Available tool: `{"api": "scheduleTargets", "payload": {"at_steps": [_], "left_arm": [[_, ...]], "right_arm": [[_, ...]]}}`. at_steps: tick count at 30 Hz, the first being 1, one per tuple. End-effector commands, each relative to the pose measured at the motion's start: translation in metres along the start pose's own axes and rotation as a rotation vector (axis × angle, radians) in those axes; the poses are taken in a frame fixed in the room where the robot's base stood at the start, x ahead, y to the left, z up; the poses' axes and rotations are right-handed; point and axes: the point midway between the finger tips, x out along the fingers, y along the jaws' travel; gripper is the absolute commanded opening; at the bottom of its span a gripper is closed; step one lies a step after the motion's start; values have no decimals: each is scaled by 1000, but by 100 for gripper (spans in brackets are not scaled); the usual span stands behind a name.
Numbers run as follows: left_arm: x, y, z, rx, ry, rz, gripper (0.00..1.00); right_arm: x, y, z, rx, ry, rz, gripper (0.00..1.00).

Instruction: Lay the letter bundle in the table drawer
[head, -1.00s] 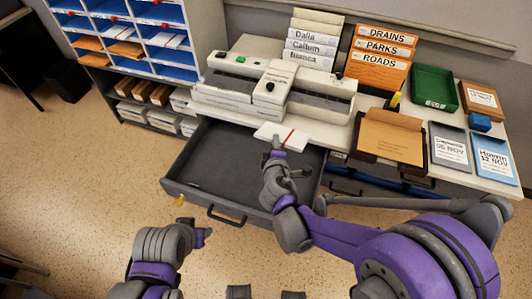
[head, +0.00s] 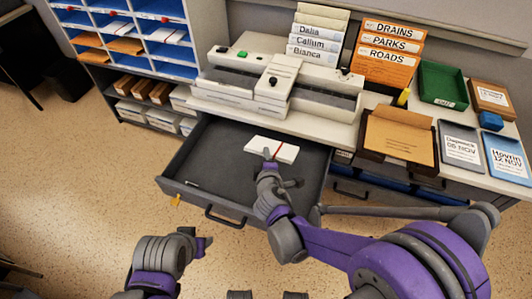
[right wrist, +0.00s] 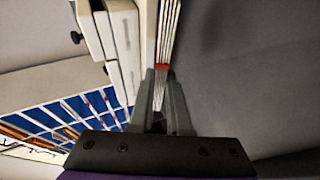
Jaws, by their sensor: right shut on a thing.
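The letter bundle (head: 284,151) is a white stack of envelopes with a red band. My right gripper (head: 268,160) is shut on its near edge and holds it over the open table drawer (head: 225,160). In the right wrist view the bundle (right wrist: 170,32) shows edge-on between the fingertips (right wrist: 161,78), with its red band close to them. The grey drawer floor (right wrist: 240,70) fills the right of that view; the gap below the bundle is hard to tell. My left gripper (head: 202,243) is low in front of the drawer, its fingers unclear.
The drawer is pulled out and looks empty apart from a small light mark near its left front. A white binding machine (head: 270,85) stands on the table behind it. A brown tray with a folder (head: 398,135) is to the right. Pigeonholes (head: 165,35) stand at the back left.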

Motion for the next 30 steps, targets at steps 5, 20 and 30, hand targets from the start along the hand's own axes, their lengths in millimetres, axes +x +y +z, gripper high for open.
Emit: {"api": "scheduleTargets", "payload": {"at_steps": [5, 20, 30], "left_arm": [[16, 0, 8, 0, -6, 0, 50], [55, 0, 24, 0, -20, 0, 50], [68, 0, 29, 0, -25, 0, 50]], "right_arm": [[9, -20, 4, 0, 0, -1, 0], [29, -64, 11, 0, 0, -1, 0], [36, -81, 14, 0, 1, 0, 0]]}}
